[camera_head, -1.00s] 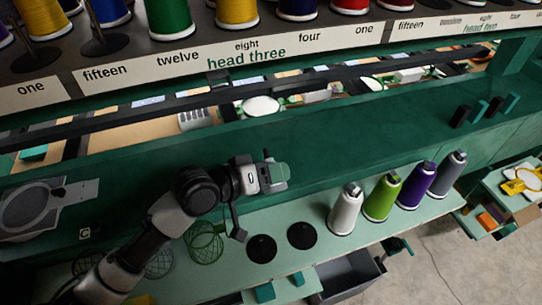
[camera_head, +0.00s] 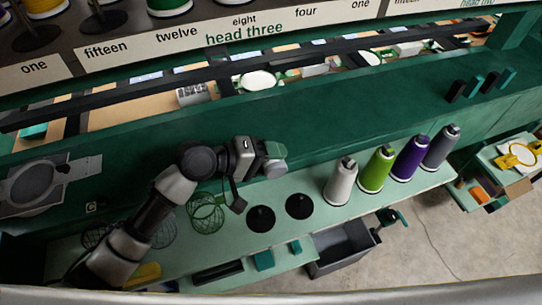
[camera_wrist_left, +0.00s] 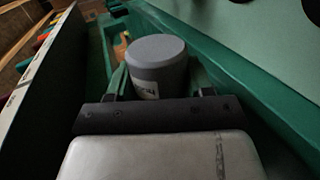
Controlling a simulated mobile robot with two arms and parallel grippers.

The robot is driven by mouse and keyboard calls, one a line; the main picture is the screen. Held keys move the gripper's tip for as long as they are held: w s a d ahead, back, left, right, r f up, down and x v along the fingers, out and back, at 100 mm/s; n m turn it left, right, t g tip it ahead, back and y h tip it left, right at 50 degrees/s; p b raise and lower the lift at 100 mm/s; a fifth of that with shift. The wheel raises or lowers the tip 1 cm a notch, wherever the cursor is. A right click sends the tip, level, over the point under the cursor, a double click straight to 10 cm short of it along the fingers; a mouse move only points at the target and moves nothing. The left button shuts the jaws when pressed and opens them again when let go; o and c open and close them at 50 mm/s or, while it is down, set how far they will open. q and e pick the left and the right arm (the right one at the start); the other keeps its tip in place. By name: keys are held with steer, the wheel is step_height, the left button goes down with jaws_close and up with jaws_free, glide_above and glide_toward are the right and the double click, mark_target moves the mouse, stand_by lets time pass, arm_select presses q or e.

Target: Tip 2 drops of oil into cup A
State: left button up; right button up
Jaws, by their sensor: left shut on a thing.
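My left gripper (camera_head: 275,158) is over the front edge of the green beam, above the pale green shelf. In the left wrist view it is shut on a grey cylinder (camera_wrist_left: 157,62) with a pale label, partly cut off by the gripper body. The label is too small to read, so I cannot tell whether this is the oil. The cylinder looks roughly in line with the gripper. I cannot make out cup A in either view. My right gripper is not in view.
White (camera_head: 341,181), green (camera_head: 377,170), purple (camera_head: 410,160) and grey (camera_head: 440,148) thread cones stand on the shelf (camera_head: 310,240). Two black discs (camera_head: 261,218) and a green wire basket (camera_head: 207,212) are nearer my arm. A dark bin (camera_head: 343,247) sits below. The beam (camera_head: 350,120) has clear room.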

arm_select(q)
steer(key=shift+r+n+g+h+p, duration=0.35)
steer(key=shift+n+p, duration=0.25)
steer(key=shift+p, duration=0.25)
steer(key=shift+f, duration=0.15)
steer(key=shift+p, duration=0.4)
steer(key=shift+f+m+t+b, duration=0.3)
steer(key=shift+m+t+b, duration=0.1)
steer(key=shift+m+t, duration=0.35)
steer(key=shift+m+t+y, duration=0.3)
steer(key=shift+m+y, duration=0.15)
steer(key=shift+m, duration=0.3)
steer(key=shift+r, duration=0.1)
